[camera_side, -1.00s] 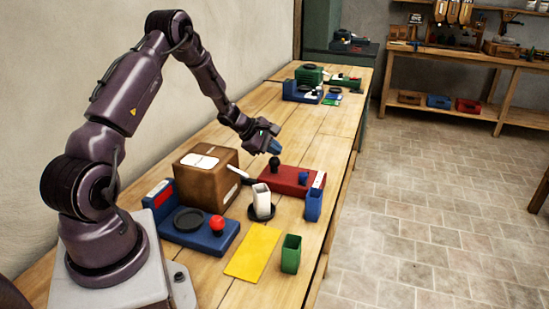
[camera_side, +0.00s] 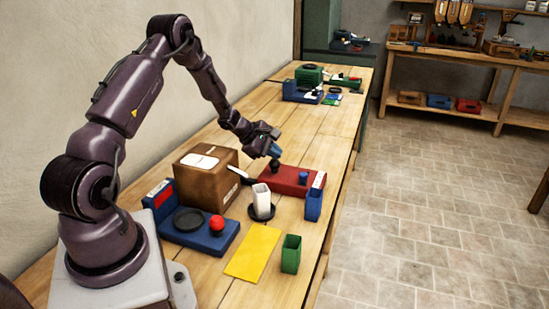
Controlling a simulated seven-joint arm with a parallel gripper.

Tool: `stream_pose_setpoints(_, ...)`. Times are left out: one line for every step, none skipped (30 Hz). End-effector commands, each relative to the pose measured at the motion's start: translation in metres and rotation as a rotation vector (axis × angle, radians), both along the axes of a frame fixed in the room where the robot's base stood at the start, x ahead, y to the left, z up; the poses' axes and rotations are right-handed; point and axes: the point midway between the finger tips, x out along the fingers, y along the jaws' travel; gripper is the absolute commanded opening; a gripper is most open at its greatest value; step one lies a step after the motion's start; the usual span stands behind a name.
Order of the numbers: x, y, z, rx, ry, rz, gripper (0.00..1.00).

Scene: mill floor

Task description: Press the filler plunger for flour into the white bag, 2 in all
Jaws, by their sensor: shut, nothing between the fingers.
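The white bag (camera_side: 262,200) stands upright and open at the top on a round black pad (camera_side: 262,213). A brown box (camera_side: 205,180) with white labels is behind it, and its spout (camera_side: 240,176) reaches out toward the bag. The bag's contents are hidden.
A blue scale-like unit (camera_side: 208,240) with a red ball knob (camera_side: 216,223) stands in front of the box. A yellow sheet (camera_side: 253,251), a green container (camera_side: 291,254) and a blue container (camera_side: 313,205) are near the right edge.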

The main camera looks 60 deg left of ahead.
Motion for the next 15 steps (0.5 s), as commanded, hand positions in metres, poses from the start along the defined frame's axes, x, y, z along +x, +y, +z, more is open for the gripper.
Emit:
stream_pose_setpoints(-0.0005,-0.0001,-0.0017,-0.001,0.002,0.0,0.0)
stream_pose_setpoints(-0.0005,-0.0001,-0.0021,-0.001,0.002,0.0,0.0)
stream_pose_setpoints(-0.0006,-0.0001,-0.0027,-0.002,0.002,0.001,0.0)
stream_pose_setpoints(-0.0006,-0.0001,-0.0031,-0.002,0.002,0.001,0.0)
stream_pose_setpoints(-0.0007,-0.0002,-0.0035,-0.002,0.002,0.001,0.0)
stream_pose_setpoints(-0.0006,-0.0003,-0.0041,-0.002,0.002,0.001,0.0)
stream_pose_setpoints(-0.0006,-0.0003,-0.0045,-0.002,0.002,0.001,0.0)
stream_pose_setpoints(-0.0007,-0.0002,-0.0048,-0.002,0.002,0.001,0.0)
stream_pose_setpoints(-0.0007,-0.0002,-0.0054,-0.001,0.003,0.0,0.0)
stream_pose_setpoints(-0.0007,-0.0002,-0.0057,-0.001,0.004,0.0,0.0)
stream_pose_setpoints(-0.0007,-0.0002,-0.0061,-0.001,0.004,0.0,0.0)
stream_pose_setpoints(-0.0008,-0.0003,-0.0066,-0.001,0.004,0.0,0.0)
stream_pose_setpoints(-0.0008,-0.0003,-0.007,-0.001,0.004,0.0,0.0)
stream_pose_setpoints(-0.0008,-0.0003,-0.0074,-0.001,0.004,0.0,0.0)
stream_pose_setpoints(-0.0008,-0.0004,-0.0077,-0.001,0.004,0.0,0.0)
